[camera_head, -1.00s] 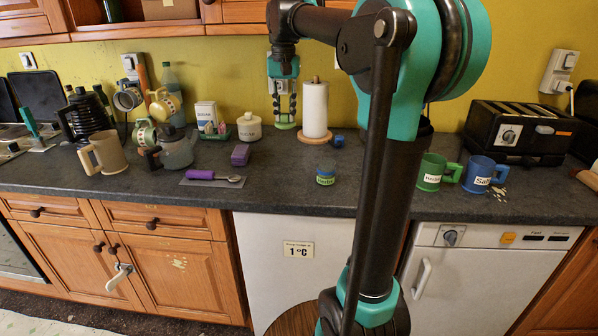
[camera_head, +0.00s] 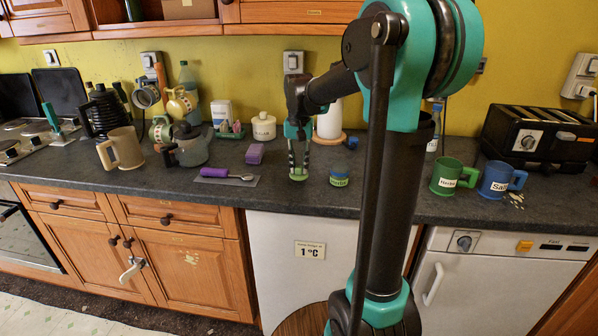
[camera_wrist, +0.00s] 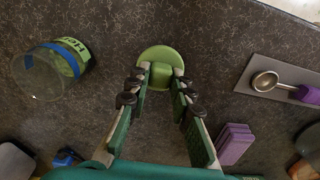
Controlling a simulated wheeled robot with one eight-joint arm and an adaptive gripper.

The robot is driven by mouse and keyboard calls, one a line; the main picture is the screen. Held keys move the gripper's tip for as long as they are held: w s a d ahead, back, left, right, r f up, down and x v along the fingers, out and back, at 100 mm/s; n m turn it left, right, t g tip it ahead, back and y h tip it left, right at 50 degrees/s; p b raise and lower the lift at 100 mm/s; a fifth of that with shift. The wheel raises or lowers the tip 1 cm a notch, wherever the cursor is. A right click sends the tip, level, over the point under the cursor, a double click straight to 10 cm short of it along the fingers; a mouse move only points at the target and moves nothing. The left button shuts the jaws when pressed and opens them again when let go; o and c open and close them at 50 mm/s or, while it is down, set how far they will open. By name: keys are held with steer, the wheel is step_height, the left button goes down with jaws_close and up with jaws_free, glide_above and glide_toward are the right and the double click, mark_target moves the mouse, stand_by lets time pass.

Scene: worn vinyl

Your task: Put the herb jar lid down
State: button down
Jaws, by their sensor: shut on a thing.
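My gripper (camera_head: 298,166) is shut on the green herb jar lid (camera_head: 298,177), low at the worktop. In the wrist view the round lid (camera_wrist: 158,54) shows between and beyond the fingertips (camera_wrist: 161,72); its knob is between them. I cannot tell whether the lid touches the worktop. The herb jar (camera_head: 340,176), clear with a green label, stands just right of the lid in the head view. In the wrist view the open jar (camera_wrist: 42,72) with a blue band is left of the lid, apart from it.
A spoon with a purple handle (camera_head: 214,173) lies on a grey mat to the left, near a purple block (camera_head: 255,153). A paper roll (camera_head: 330,122) stands behind. A green mug (camera_head: 447,178) and a blue mug (camera_head: 494,180) are at the right. Worktop around the lid is clear.

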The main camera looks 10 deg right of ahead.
mark_target(299, 167)
steer(key=shift+f, duration=1.15)
steer(key=c, duration=1.3)
jaws_free()
steer(key=shift+f, duration=0.1)
steer(key=shift+c, duration=0.2)
step_height(299, 167, up, 12)
